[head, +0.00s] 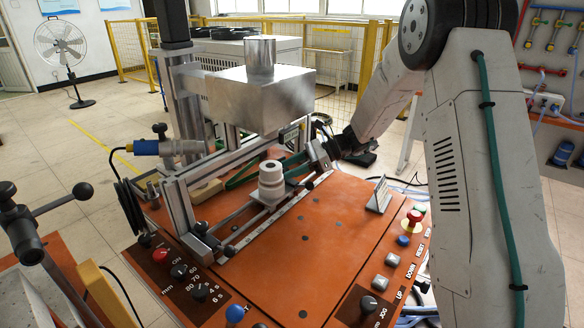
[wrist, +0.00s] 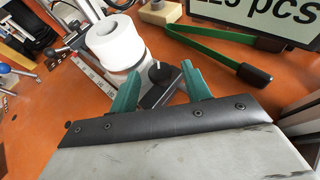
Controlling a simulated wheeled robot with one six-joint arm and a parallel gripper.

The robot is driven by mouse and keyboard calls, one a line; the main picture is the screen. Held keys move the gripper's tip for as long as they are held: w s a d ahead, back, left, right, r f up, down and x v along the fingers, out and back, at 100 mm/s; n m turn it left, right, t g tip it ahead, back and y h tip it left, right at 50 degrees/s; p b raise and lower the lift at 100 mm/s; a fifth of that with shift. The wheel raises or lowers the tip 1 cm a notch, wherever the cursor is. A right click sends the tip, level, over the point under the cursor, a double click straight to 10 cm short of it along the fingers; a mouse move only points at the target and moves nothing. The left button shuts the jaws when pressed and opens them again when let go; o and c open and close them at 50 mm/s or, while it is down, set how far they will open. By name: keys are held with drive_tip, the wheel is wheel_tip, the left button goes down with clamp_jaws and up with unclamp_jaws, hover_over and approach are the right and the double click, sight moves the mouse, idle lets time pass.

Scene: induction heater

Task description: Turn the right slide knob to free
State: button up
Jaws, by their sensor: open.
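The right slide knob (wrist: 158,73) is a small black round knob on a dark bar, beside the white cylindrical workpiece (wrist: 112,42). In the wrist view it lies between the two green fingers of my gripper (wrist: 160,70), which are spread on either side of it. Whether either finger touches it I cannot tell. In the head view my gripper (head: 304,166) reaches in from the right, close to the right side of the white workpiece (head: 271,185), and the knob there is not clearly visible. I cannot read the knob's setting.
A metal slide rail (head: 262,218) runs beside the workpiece across the orange table (head: 325,235). A metal block head (head: 262,92) hangs above. Green-handled tongs (wrist: 222,50) and a counter sign (wrist: 265,15) are close by. A small stand (head: 379,195) and buttons are at the right.

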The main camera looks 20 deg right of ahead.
drive_tip(key=c, duration=0.9)
drive_tip(key=n+g, duration=0.2)
drive_tip(key=shift+w+g, duration=0.3)
drive_tip(key=shift+g, duration=0.1)
drive_tip(key=shift+c, duration=0.2)
drive_tip(key=n+g, duration=0.2)
drive_tip(key=shift+w+n+g, duration=0.15)
drive_tip(key=shift+n+g, duration=0.15)
drive_tip(key=o, duration=0.9)
drive_tip(key=shift+o, duration=0.2)
drive_tip(key=shift+v, duration=3.9)
drive_tip(key=shift+d, duration=0.1)
